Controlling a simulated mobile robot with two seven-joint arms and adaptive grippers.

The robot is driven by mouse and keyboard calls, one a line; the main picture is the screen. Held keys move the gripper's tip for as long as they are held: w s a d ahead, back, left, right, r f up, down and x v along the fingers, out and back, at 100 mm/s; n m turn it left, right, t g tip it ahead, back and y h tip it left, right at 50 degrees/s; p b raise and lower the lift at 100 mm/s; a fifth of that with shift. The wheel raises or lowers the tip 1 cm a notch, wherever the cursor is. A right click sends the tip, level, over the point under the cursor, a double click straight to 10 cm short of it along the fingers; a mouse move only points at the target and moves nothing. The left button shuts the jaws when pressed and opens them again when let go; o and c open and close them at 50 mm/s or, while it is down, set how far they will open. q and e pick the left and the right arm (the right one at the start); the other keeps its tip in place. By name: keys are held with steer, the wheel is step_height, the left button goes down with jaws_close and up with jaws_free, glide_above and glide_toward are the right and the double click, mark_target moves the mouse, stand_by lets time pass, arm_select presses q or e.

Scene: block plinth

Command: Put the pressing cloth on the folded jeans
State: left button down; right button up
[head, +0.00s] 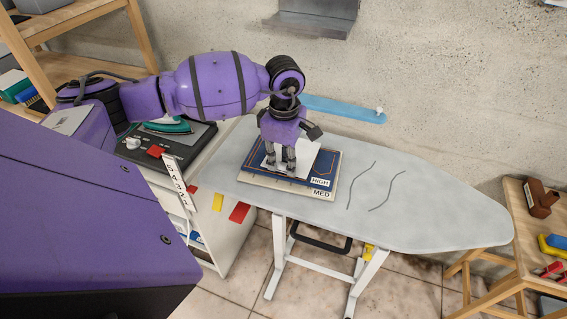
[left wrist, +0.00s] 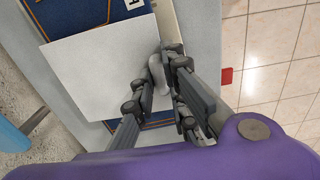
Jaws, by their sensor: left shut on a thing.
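The pressing cloth (head: 302,158) is a flat white sheet over the folded jeans, with a light raised grip part between my fingers. It shows large in the left wrist view (left wrist: 95,65). The folded jeans (head: 327,164) are a dark blue, orange-stitched rectangle with a HIGH label. They show past the cloth in the left wrist view (left wrist: 85,14). My left gripper (head: 279,167) points down and is shut on the cloth near its front edge; its fingers show in the left wrist view (left wrist: 160,75). I cannot tell whether the cloth touches the jeans. My right gripper is not in view.
A beige folded piece (head: 262,184) labelled MED lies under the jeans on the grey ironing board (head: 440,215). The board's right part is clear. An iron (head: 168,125) stands on a dark station at left. A blue sleeve board (head: 345,109) lies behind. A wooden stand (head: 511,210) is at right.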

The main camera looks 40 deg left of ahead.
arm_select(q)
steer(key=shift+f, duration=0.55)
steer(key=shift+f, duration=0.15)
steer(key=c, duration=1.8)
jaws_free()
steer(key=shift+o, duration=0.2)
step_height(320, 180, up, 12)
steer(key=shift+b, duration=0.35)
